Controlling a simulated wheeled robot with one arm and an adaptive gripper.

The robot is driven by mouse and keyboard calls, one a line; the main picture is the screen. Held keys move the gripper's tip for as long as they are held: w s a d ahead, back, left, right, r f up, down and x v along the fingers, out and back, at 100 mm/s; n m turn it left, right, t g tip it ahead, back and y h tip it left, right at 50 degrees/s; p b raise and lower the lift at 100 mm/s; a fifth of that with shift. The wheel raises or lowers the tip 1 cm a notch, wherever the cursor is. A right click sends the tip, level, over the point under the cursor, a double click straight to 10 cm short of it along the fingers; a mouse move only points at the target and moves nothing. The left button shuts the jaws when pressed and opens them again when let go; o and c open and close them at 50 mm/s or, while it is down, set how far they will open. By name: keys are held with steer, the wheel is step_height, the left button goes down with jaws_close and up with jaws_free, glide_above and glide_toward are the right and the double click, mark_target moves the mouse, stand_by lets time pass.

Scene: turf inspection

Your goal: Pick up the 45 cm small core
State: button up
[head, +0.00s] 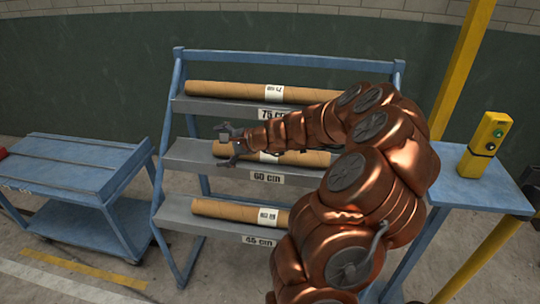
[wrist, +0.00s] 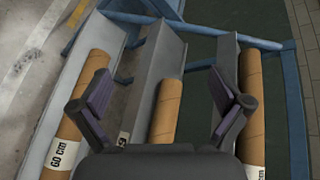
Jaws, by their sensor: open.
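Three brown cardboard cores lie on a blue rack with grey sloped shelves. The middle core (head: 290,158) looks the shortest and lies on the shelf tagged 60 cm (head: 267,178); my arm hides part of it. The bottom core (head: 235,210) lies on the shelf tagged 45 cm (head: 258,240); in the wrist view this core (wrist: 88,95) carries a 60 cm label. My gripper (head: 230,146) is open and empty by the middle core's left end; it also shows in the wrist view (wrist: 160,95).
The longest core (head: 225,90) lies on the top shelf, tagged 75 cm. A blue cart (head: 75,165) stands left of the rack. A blue side table (head: 475,190) with a yellow button box (head: 485,145) and a yellow post (head: 462,70) are at right.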

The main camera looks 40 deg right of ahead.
steer(key=s+d+f+m+h, duration=0.25)
steer(key=d+f+m, duration=0.3)
steer(key=d, duration=0.65)
steer(key=m+h, duration=0.3)
steer(key=m, duration=0.1)
glide_toward(275, 154)
steer(key=x, duration=0.4)
steer(key=shift+a, duration=0.25)
steer(key=shift+x, duration=0.9)
steer(key=shift+d+p+x, duration=0.15)
steer(key=shift+p+x, duration=0.35)
steer(key=shift+x, duration=0.95)
steer(key=shift+d+p+x, duration=0.2)
steer(key=shift+p+x, duration=0.25)
steer(key=shift+x, duration=1)
steer(key=shift+r, duration=0.1)
steer(key=shift+c, duration=0.2)
steer(key=shift+a, duration=0.1)
steer(key=c, duration=1.6)
steer(key=shift+o, duration=0.2)
